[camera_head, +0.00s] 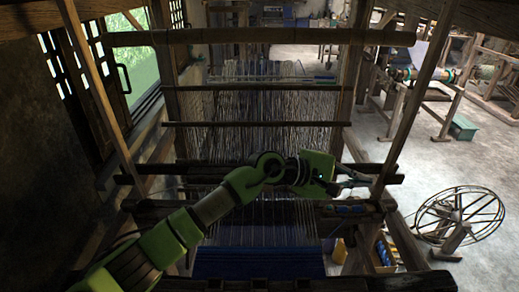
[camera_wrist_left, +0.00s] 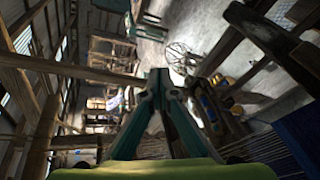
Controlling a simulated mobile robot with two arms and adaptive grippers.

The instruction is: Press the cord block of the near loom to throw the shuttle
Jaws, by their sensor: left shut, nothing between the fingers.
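The near loom (camera_head: 262,37) is a dark wooden frame with pale warp threads across the middle of the head view. Blue cloth (camera_head: 258,262) lies at its bottom. My left arm reaches across the loom from the lower left. Its gripper (camera_head: 362,178) is shut and empty by the right-hand post, above a wooden box part with blue pieces (camera_head: 350,209). In the left wrist view the fingers (camera_wrist_left: 160,78) meet at the tips, and the blue pieces (camera_wrist_left: 208,108) show to their right. I cannot pick out the cord block or shuttle for certain. My right gripper is out of view.
A spoked wheel (camera_head: 462,212) stands on the floor at the right. Another loom frame (camera_head: 425,95) and a green box (camera_head: 462,127) stand behind it. Slanted wooden posts flank the near loom. The grey floor between is open.

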